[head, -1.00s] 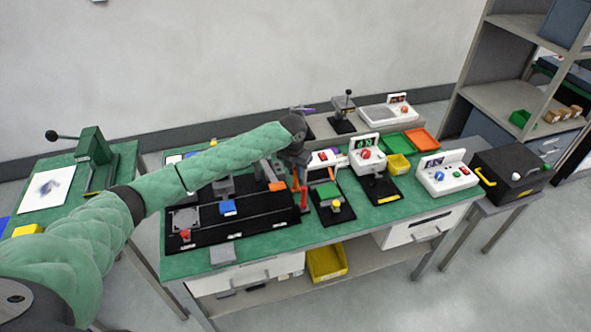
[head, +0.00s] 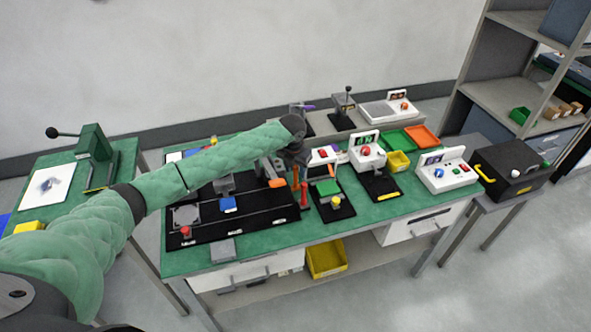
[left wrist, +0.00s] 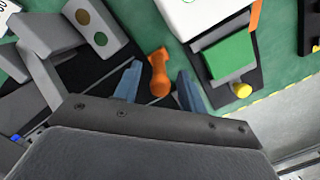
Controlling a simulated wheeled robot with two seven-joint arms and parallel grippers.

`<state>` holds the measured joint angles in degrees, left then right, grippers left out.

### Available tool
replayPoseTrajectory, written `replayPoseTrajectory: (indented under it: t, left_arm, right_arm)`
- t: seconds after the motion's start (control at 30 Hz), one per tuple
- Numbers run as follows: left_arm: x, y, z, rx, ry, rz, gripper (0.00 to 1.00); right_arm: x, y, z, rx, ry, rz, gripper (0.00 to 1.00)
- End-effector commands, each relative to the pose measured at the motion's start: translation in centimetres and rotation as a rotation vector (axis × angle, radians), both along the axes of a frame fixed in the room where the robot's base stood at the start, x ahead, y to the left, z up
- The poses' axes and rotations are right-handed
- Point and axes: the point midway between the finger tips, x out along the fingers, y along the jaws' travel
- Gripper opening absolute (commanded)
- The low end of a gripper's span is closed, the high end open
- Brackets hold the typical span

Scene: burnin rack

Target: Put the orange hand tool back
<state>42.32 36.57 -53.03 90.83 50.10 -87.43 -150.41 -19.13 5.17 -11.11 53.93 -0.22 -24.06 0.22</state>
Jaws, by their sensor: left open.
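An orange hand tool with a rounded end shows in the left wrist view (left wrist: 159,73). It lies between the two blue fingers of my left gripper (left wrist: 159,68), which are apart, with a gap visible on both sides of it. In the head view my left gripper (head: 291,165) is over the middle of the green bench, partly hidden by its own dark wrist. Slim orange and red-orange shapes, one of them a handle (head: 304,196), show just below it; I cannot tell for sure which is the tool. My right gripper is not in view.
A black fixture with a green pad (head: 327,188) and yellow button stands right of the gripper. A long black fixture base (head: 250,232) lies to the left. White button devices (head: 447,173) and coloured trays (head: 421,138) stand farther right. The bench's front right surface is clear.

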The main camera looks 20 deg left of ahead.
Motion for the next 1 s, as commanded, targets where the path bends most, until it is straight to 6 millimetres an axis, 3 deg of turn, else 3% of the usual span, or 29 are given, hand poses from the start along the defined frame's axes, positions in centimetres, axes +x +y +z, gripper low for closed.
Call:
replayPoseTrajectory:
  t: [0.13, 0.2, 0.3, 0.6, 0.8, 1.0]
  left_arm:
    - [-0.1, 0.1, 1.5, 0.0, -0.003, -0.001, 0.41]
    - [-0.2, 0.1, 2.7, 0.0, -0.004, -0.001, 0.41]
    - [-0.4, 0.1, 4.7, 0.0, -0.004, -0.001, 0.41]
    - [-1.1, 0.2, 9.8, 0.0, -0.003, -0.001, 0.41]
    - [-1.3, 0.2, 11.5, 0.0, -0.001, 0.0, 0.41]
    - [-1.4, 0.3, 11.9, 0.0, 0.0, 0.0, 0.41]
  right_arm:
    - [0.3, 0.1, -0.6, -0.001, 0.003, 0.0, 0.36]
    - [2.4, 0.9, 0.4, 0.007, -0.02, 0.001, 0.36]
    - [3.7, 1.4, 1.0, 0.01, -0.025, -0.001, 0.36]
    - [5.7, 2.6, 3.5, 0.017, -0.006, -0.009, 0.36]
    - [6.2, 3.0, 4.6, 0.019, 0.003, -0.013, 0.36]
    - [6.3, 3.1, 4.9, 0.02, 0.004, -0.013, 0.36]
